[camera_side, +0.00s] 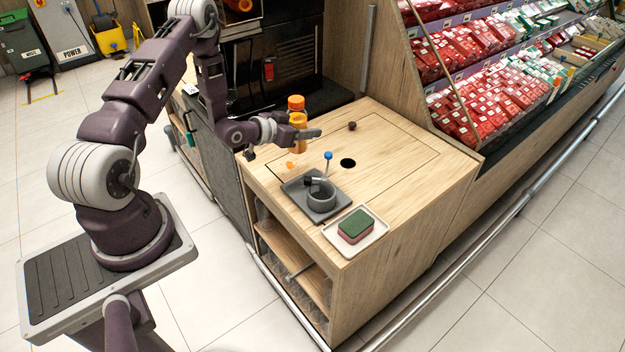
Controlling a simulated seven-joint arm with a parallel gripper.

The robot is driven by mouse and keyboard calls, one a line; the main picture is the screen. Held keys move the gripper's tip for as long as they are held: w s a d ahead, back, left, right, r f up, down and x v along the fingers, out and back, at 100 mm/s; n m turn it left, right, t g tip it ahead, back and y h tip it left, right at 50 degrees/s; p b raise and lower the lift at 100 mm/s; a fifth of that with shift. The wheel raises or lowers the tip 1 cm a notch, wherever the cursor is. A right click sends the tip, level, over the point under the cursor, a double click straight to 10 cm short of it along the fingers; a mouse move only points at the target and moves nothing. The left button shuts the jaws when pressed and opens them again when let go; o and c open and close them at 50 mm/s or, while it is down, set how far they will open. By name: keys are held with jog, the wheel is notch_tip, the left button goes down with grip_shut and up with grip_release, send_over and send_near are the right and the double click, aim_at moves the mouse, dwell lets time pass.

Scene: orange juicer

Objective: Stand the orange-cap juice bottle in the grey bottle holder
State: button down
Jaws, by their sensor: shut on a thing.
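The juice bottle (298,118) has an orange cap and yellow-orange contents. It stands upright in the grasp of my gripper (303,134), at the back left of the wooden counter. My gripper is shut on its body and covers part of it. I cannot tell whether the bottle's base touches the counter. The grey bottle holder (321,200) is a round cup on a dark grey tray (296,189), nearer the front and to the right of the bottle. A small black piece shows at its rim.
A blue-topped stick (328,156) rises behind the holder. A white tray (369,239) with a green and red sponge (356,227) sits at the front. The counter (410,160) has a round black hole and a small dark knob (352,126); its right side is clear.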

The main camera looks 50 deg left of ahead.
jog(key=s+d+r+m+h, duration=0.2)
jog(key=d+m+h, duration=0.35)
jog(key=d, duration=0.95)
jog(key=shift+g+h, duration=0.4)
jog(key=shift+h, duration=0.15)
notch_tip(320, 180, down, 10)
jog(key=shift+s+a+r, duration=0.1)
jog(key=shift+s+a, duration=0.05)
jog(key=shift+f, duration=0.3)
jog(key=c, duration=0.6)
grip_release()
jog(key=shift+f, duration=0.1)
